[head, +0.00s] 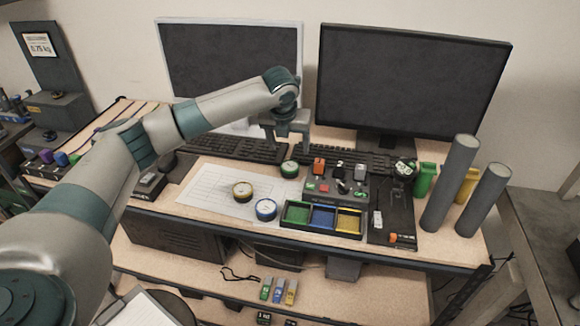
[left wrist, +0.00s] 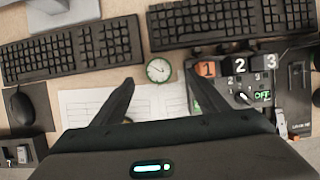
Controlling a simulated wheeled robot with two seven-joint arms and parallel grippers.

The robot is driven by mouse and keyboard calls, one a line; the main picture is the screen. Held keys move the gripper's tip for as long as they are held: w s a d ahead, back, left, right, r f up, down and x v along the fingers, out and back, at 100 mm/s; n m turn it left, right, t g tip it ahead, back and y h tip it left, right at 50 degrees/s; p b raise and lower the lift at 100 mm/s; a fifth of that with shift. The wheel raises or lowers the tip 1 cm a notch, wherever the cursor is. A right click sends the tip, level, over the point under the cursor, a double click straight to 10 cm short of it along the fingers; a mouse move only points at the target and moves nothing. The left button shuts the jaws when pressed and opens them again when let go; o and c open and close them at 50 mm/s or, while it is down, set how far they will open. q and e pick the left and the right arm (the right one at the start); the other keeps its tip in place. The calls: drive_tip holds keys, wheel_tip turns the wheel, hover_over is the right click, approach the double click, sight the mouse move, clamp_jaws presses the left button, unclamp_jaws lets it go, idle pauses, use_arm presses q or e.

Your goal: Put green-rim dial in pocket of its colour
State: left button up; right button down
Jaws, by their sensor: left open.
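The green-rim dial (head: 289,169), round with a white face, lies on the desk near the top right of the paper sheet. It also shows in the left wrist view (left wrist: 159,70), beyond my fingers and between their lines. My left gripper (head: 287,147) is open and empty above and behind the dial, pointing down, apart from it. A black tray holds a green pocket (head: 296,213), a blue pocket (head: 323,217) and a yellow pocket (head: 348,221); all three look empty of dials. My right gripper is not in view.
A yellow-rim dial (head: 242,191) and a blue-rim dial (head: 266,209) lie on the paper. A control box (head: 338,185) with switches stands behind the tray. Keyboards (head: 236,150) and monitors are behind. Grey cylinders (head: 450,183) stand at the right.

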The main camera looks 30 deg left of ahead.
sight(290, 166)
use_arm(q)
drive_tip(key=p+x, duration=0.1)
drive_tip(key=x, duration=0.2)
drive_tip(key=shift+w+f, duration=0.15)
drive_tip(key=shift+f, duration=0.3)
drive_tip(key=shift+a+f+p, duration=0.2)
drive_tip(key=shift+f+p, duration=0.4)
drive_tip(key=shift+f, duration=0.05)
wheel_tip(290, 166, down, 3)
drive_tip(key=shift+w+a+p, duration=0.15)
drive_tip(key=shift+p, duration=0.6)
drive_tip(key=shift+w+f, duration=0.25)
drive_tip(key=shift+f, duration=0.2)
